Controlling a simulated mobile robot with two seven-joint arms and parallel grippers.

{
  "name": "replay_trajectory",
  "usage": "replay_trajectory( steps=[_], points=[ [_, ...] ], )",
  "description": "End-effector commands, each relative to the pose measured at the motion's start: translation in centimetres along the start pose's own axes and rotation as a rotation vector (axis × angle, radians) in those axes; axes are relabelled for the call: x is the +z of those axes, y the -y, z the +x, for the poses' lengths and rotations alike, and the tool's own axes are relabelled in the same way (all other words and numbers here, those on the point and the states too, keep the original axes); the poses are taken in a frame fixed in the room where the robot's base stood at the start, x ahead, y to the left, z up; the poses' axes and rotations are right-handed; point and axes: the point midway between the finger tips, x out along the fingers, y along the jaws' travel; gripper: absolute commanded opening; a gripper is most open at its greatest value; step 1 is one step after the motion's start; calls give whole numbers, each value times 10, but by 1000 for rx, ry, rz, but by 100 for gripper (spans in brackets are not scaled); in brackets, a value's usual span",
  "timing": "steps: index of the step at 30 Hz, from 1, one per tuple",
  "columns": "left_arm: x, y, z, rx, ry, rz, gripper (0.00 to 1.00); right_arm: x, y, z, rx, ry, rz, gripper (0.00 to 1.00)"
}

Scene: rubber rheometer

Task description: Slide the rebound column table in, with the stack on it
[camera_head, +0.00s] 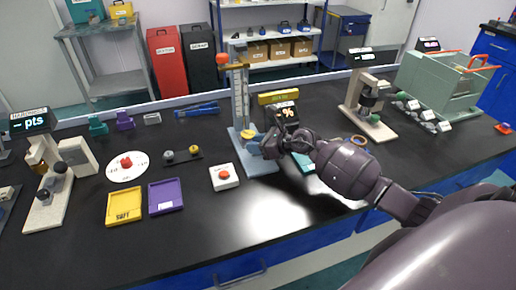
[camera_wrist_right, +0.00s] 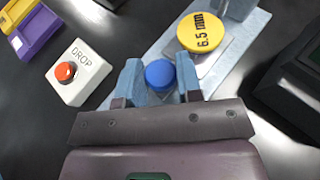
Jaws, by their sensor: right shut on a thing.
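The rebound column (camera_head: 240,95) stands upright on a light blue base (camera_head: 262,168) in the middle of the bench. In the right wrist view, a yellow disc marked 6.5 mm (camera_wrist_right: 203,33) lies on a grey plate at the column's foot; this looks like the stack on the table. A round blue knob (camera_wrist_right: 160,74) sits at the plate's near end. My right gripper (camera_head: 268,149) is at the column's front, its two fingers either side of the knob, shut on it. The gripper partly hides the base in the head view. My left gripper is not in view.
A white DROP box with a red button (camera_head: 224,176) stands left of the base. A % display (camera_head: 284,113) stands behind my right gripper. Yellow (camera_head: 124,207) and purple (camera_head: 167,196) trays lie farther left. The bench front is clear.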

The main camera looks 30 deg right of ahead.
Motion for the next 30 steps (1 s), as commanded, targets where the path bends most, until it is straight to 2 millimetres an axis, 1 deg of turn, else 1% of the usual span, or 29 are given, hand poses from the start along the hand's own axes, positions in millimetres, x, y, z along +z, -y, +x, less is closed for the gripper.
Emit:
replay_trajectory(
  steps=[1,5,6,10,11,20,23,26,30],
  points=[
    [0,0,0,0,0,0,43,3,3,0,-6,4,-2,0],
    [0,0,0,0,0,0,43,3,3,-1,-7,5,-2,0],
    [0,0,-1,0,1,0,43,4,3,-1,-8,6,-3,37],
    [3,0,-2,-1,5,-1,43,3,3,-1,-7,5,-2,57],
    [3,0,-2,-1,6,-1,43,3,3,-1,-6,5,-2,58],
    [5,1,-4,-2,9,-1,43,2,2,-3,-5,3,-2,58],
    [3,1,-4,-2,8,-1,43,2,2,-11,-5,3,-2,58],
    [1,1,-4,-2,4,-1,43,2,2,-26,-5,2,-3,58],
    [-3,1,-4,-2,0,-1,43,2,2,-52,-6,1,-3,58]
  ],
)
